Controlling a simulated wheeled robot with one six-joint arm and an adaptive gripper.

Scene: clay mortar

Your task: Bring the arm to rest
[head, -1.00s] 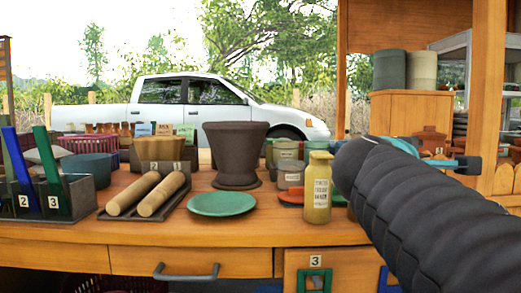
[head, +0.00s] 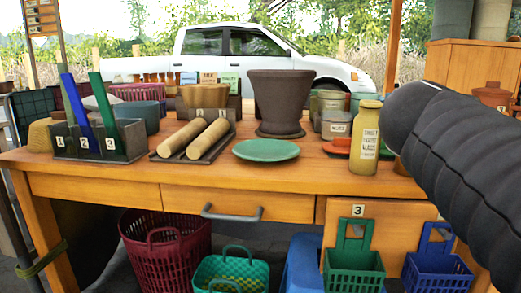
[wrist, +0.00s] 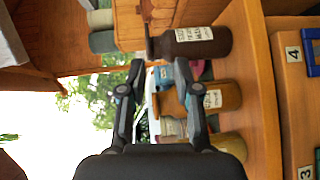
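My arm in its black ribbed sleeve (head: 445,140) reaches in from the right of the head view, beside the yellow labelled bottle (head: 365,140). My gripper is hidden behind the sleeve there. In the wrist view, which is turned on its side, my gripper (wrist: 160,72) is open, its two dark fingers apart. No held object shows between them; jars, the bench and bright sky lie behind. A dark brown labelled jar (wrist: 195,42) and an amber labelled jar (wrist: 218,97) are beyond the right finger.
The wooden bench (head: 110,178) carries a dark mortar (head: 280,100), a green plate (head: 266,150), two rollers in a tray (head: 222,149) and a tool holder (head: 130,140). Baskets stand below, including a maroon one (head: 165,245). A wooden cabinet (head: 460,65) stands behind my arm.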

